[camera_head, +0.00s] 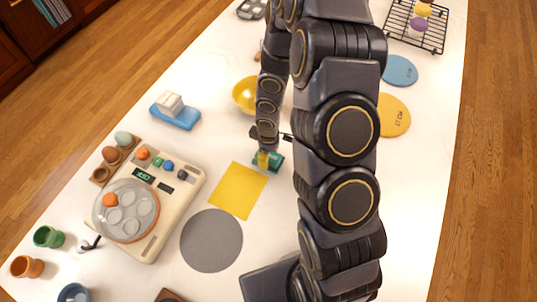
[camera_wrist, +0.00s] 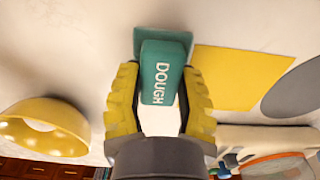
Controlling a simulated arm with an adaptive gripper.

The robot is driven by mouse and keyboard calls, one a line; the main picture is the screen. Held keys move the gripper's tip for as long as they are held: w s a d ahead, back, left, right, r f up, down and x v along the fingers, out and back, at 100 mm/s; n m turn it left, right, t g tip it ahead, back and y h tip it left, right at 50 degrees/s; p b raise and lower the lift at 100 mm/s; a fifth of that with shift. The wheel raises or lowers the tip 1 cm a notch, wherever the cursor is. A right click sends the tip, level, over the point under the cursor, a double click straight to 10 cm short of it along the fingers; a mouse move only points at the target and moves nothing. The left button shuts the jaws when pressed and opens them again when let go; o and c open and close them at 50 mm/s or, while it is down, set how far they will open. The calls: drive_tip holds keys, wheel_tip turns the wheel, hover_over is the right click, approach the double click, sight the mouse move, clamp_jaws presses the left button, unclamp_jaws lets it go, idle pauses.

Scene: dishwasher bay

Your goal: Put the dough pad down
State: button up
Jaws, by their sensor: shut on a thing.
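The teal dough pad (camera_head: 275,162) is in my gripper (camera_head: 264,156), just above or on the white table; I cannot tell if it touches. In the wrist view, the dough pad (camera_wrist: 158,76) shows an upright block lettered DOUGH, with a wider teal part behind it. The yellow fingers of my gripper (camera_wrist: 160,100) are shut on the block from both sides. A yellow square (camera_head: 238,190) lies flat just below and left of the dough pad in the head view. It also shows in the wrist view (camera_wrist: 238,76), right of the pad.
A grey disc (camera_head: 212,240) lies below the yellow square. A yellow bowl (camera_head: 245,95) stands close to my gripper. A cream egg cooker (camera_head: 150,205) and a blue pad with a white block (camera_head: 175,112) are to the left. My arm hides part of the table.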

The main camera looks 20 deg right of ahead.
drive_tip(key=shift+f, duration=0.35)
drive_tip(key=o, duration=1)
drive_tip(key=shift+f, duration=0.1)
drive_tip(key=shift+w+r, duration=0.1)
drive_tip(key=shift+r, duration=0.55)
drive_tip(key=s+r+m, duration=0.1)
drive_tip(key=s+r, duration=0.2)
drive_tip(key=r, duration=0.4)
drive_tip(key=s+r+m+h, duration=0.1)
drive_tip(key=s+r, duration=0.1)
drive_tip(key=r, duration=0.5)
drive_tip(key=s+r+m, duration=0.1)
drive_tip(key=s+r, duration=0.2)
drive_tip(key=r, duration=0.4)
drive_tip(key=s+r+m, duration=0.2)
drive_tip(key=s, duration=0.2)
drive_tip(key=s+a+r+m+g, duration=0.1)
drive_tip(key=s+r+m, duration=0.1)
drive_tip(key=s, duration=0.2)
drive_tip(key=s+a+r+m+y, duration=0.1)
drive_tip(key=s+r+m, duration=0.1)
drive_tip(key=s, duration=0.2)
drive_tip(key=shift+s+a+r+g, duration=0.1)
drive_tip(key=shift+s+r+g, duration=0.15)
drive_tip(key=shift+r+g, duration=0.15)
